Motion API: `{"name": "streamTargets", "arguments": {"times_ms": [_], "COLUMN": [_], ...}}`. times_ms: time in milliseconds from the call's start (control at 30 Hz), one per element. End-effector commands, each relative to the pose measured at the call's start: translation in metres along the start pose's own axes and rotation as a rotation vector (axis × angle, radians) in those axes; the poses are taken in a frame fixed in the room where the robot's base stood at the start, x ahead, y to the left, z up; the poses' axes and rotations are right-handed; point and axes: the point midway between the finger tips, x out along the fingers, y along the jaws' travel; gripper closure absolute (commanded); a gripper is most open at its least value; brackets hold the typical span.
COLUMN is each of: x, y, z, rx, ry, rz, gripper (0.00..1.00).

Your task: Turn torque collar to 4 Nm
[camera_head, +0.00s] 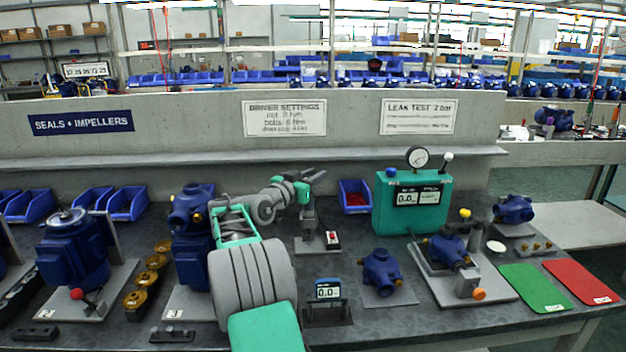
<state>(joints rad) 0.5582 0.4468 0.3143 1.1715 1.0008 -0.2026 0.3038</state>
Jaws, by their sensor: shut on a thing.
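My arm reaches from the bottom of the view up to a slim upright driver (309,216) on a small grey base. My gripper (318,176) is at the upper end of this driver, with its fingers pointing right. It is shut on what appears to be the torque collar, which is largely hidden by the jaws. The collar's marks cannot be read. A small display (328,290) at the front of the bench reads about 0.0. The wall sign "DRIVER SETTINGS" (285,118) lists Nm values in small print.
A red switch (333,239) sits beside the driver's base. A blue bin (355,196) and the teal leak tester (410,203) stand to the right. Blue pumps (381,270) and a fixture (468,284) stand further forward. Motors (72,255) and brass parts (145,280) fill the left.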

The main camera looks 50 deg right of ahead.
Motion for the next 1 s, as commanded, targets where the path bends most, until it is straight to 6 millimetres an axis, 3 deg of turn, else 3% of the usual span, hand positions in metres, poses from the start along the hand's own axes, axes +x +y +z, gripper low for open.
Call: {"name": "streamTargets", "arguments": {"times_ms": [367, 400, 600, 667, 1000], "x": [0.0003, 0.0004, 0.0003, 0.0003, -0.0084], "y": [0.0006, 0.0006, 0.0005, 0.0004, -0.0004], "z": [0.0012, 0.0013, 0.0010, 0.0009, 0.0005], "rx": [-0.003, -0.003, -0.002, -0.002, -0.002], "ry": [-0.001, -0.001, -0.001, -0.001, -0.001], "rz": [0.005, 0.005, 0.004, 0.004, 0.003], "gripper": [1.00, 0.74, 0.58, 0.53, 0.53]}}
